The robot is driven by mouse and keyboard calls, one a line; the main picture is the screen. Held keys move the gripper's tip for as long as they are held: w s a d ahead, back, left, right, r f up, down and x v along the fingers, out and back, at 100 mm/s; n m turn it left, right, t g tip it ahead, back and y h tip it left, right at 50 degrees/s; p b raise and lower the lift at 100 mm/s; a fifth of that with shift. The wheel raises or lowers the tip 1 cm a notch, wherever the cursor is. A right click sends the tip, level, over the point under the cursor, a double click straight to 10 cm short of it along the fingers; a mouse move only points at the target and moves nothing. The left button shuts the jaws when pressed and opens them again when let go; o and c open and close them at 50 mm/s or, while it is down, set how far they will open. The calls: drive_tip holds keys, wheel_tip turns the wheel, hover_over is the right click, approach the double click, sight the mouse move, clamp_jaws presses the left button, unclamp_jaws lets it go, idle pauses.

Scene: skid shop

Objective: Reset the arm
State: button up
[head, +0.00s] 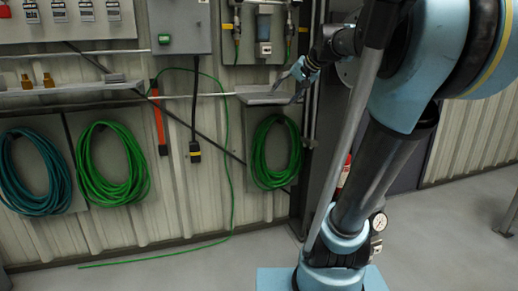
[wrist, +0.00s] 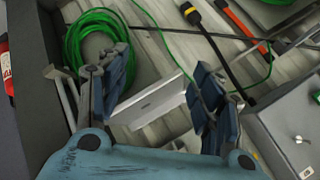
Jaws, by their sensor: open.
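My gripper (head: 298,78) is in front of the wall in the head view, close to a small grey shelf (head: 262,98). In the wrist view my gripper (wrist: 165,90) shows two blue-grey fingers spread wide apart, with nothing between them. The grey shelf (wrist: 155,101) lies beyond the gap between the fingers. I cannot tell whether the gripper touches the shelf. My arm (head: 385,160) rises from its light blue base at the right and bends over toward the wall.
Coiled green hoses (head: 112,168) and a teal hose (head: 32,165) hang on the corrugated wall. A red extinguisher (head: 344,170) stands partly behind my arm. The floor (head: 200,270) at the front left is mostly clear.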

drive_tip(key=s+d+f+n+g+h, duration=0.1)
drive_tip(key=s+d+f+g+h, duration=0.1)
drive_tip(key=s+f, duration=1.1)
drive_tip(key=s+d+f+n+g+h, duration=0.2)
drive_tip(key=s+d+f, duration=0.5)
drive_tip(key=s+f, duration=0.7)
wheel_tip(320, 180, down, 8)
drive_tip(key=shift+s+r+g+h, duration=0.1)
drive_tip(key=shift+s+g+h, duration=0.15)
drive_tip(key=shift+g+h, duration=0.6)
drive_tip(key=shift+t+h, duration=0.25)
drive_tip(key=shift+w+f, duration=0.25)
drive_tip(key=shift+w, duration=0.2)
drive_tip(key=shift+c, duration=0.5)
